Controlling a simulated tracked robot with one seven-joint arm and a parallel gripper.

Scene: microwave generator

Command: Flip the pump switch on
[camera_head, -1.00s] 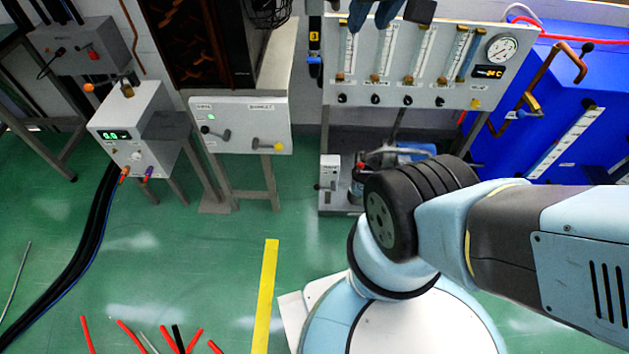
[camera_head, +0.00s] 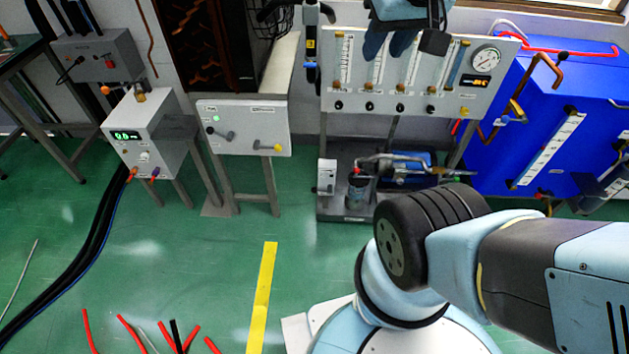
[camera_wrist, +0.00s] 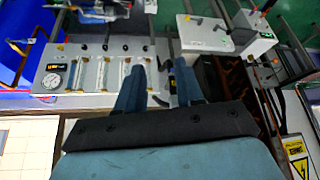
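A small pale switch box (camera_head: 327,177) with a lever stands on the low shelf beside the pump (camera_head: 405,168). A light grey control box (camera_head: 243,127) carries a lit green lamp (camera_head: 216,118), a grey lever (camera_head: 226,134) and a yellow-tipped lever (camera_head: 277,147). Labels are too small to read, so I cannot tell which switch is the pump's. My gripper (camera_head: 387,50) hangs at the top, in front of the flowmeter panel (camera_head: 460,97). In the wrist view my gripper (camera_wrist: 159,68) is open and empty, its fingers apart; the grey control box (camera_wrist: 204,34) shows upper right.
A meter box (camera_head: 147,133) with a green display and black cables stands left. A blue tank (camera_head: 545,110) with copper pipes is at right. My arm crosses the lower right. Red tubes (camera_head: 130,335) lie on the green floor; floor before the grey box is clear.

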